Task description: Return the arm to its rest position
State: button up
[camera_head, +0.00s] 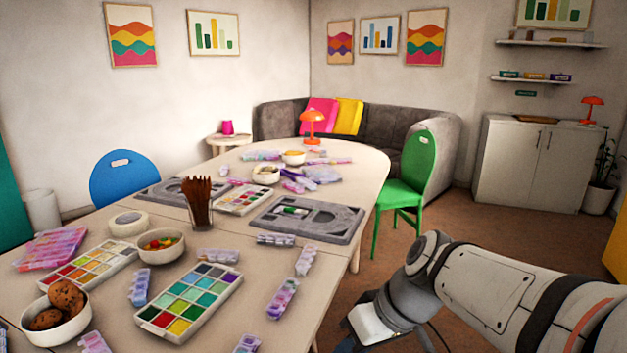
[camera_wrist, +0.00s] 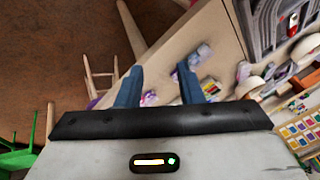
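My gripper (camera_wrist: 158,78) shows in the wrist view with its two blue fingers apart and nothing between them. Behind and between the fingers lie the table's edge and the floor. In the head view my arm reaches in from the lower right, beside the table's right edge, over the floor. Its fingers cannot be made out there. The long table (camera_head: 252,297) stands to the left of my arm and holds bead boards, bead trays and bowls.
A grey bead board (camera_head: 345,221) lies near the table's right edge. A bead tray (camera_head: 162,318) and cookie bowl (camera_head: 83,320) lie nearer. A green chair (camera_head: 410,190) stands at the table's right side. Brown floor (camera_head: 468,222) is open before the white cabinet (camera_head: 530,165).

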jog(key=s+d+r+m+h+p, duration=0.2)
jog(key=d+r+m+p, duration=0.1)
jog(key=r+p, duration=0.3)
jog(key=s+d+r+m+h+p, duration=0.3)
jog(key=d+r+p, duration=0.2)
jog(key=p, duration=0.3)
jog(key=shift+d+r+t+p, duration=0.35)
jog(key=shift+d+r+t, duration=0.05)
jog(key=shift+r, duration=0.15)
jog(key=shift+s, duration=0.1)
